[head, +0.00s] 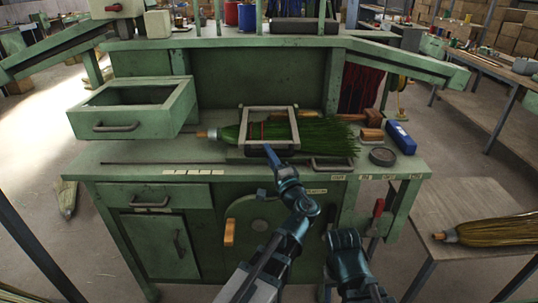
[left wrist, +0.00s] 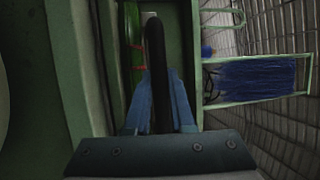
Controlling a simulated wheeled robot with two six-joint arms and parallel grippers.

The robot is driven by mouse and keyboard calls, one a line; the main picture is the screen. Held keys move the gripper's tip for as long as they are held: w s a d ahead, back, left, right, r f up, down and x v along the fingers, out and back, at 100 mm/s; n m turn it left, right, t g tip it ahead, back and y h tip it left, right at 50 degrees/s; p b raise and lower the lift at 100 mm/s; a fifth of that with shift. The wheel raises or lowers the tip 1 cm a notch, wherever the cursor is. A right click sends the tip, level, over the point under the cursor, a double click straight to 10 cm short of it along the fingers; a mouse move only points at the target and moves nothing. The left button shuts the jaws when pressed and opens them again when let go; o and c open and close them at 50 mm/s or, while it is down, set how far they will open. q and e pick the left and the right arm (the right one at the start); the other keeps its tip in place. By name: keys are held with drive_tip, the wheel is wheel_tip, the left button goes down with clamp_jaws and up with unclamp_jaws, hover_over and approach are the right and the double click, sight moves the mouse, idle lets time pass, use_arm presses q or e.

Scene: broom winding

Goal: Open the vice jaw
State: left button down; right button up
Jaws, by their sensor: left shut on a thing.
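The vice jaw, a pale metal frame (head: 270,109), lies over a green-bristled broom (head: 322,136) on the green workbench. The broom's wooden handle end (head: 206,134) points left. My left gripper (head: 268,148) is at the front edge of the frame. In the left wrist view its blue fingers (left wrist: 160,108) are shut around a dark round-ended bar handle (left wrist: 155,62). How the handle joins the frame is hidden. A link of my right arm shows low in the head view, but its fingers do not.
An open drawer box (head: 118,127) stands at the bench's left. A thin rod (head: 160,162) lies along the front. A blue box (head: 400,138) and a dark round tin (head: 382,156) sit at the right. A red-handled lever (head: 378,208) is by the bench's right leg.

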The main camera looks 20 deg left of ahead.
idle(0.3)
use_arm(q)
drive_tip(key=w+a+r+m+g+h+p, duration=0.15)
drive_tip(key=w+r+g+p, duration=0.3)
drive_tip(key=r+p, duration=1.15)
drive_tip(key=w+a+r+m+g+h+p, duration=0.2)
drive_tip(key=w+r+p, duration=0.45)
drive_tip(key=p, duration=1.65)
drive_tip(key=w+a+r+p, duration=0.2)
drive_tip(key=w+r+p, duration=0.1)
drive_tip(key=w, duration=0.4)
drive_tip(key=w+a+r+h+p, duration=0.1)
drive_tip(key=w+a+r+p, duration=0.1)
drive_tip(key=w, duration=0.6)
drive_tip(key=w+a+r+p, duration=0.2)
drive_tip(key=w+r+p, duration=0.1)
drive_tip(key=w, duration=0.4)
drive_tip(key=shift+w+r+g+p, duration=0.25)
drive_tip(key=shift+r+g+p, duration=0.05)
drive_tip(key=shift+r+g, duration=0.2)
drive_tip(key=shift+h, duration=0.25)
drive_tip(key=c, duration=0.8)
unclamp_jaws()
drive_tip(key=shift+n, duration=0.25)
drive_tip(key=shift+o, duration=0.2)
drive_tip(key=shift+s, duration=0.1)
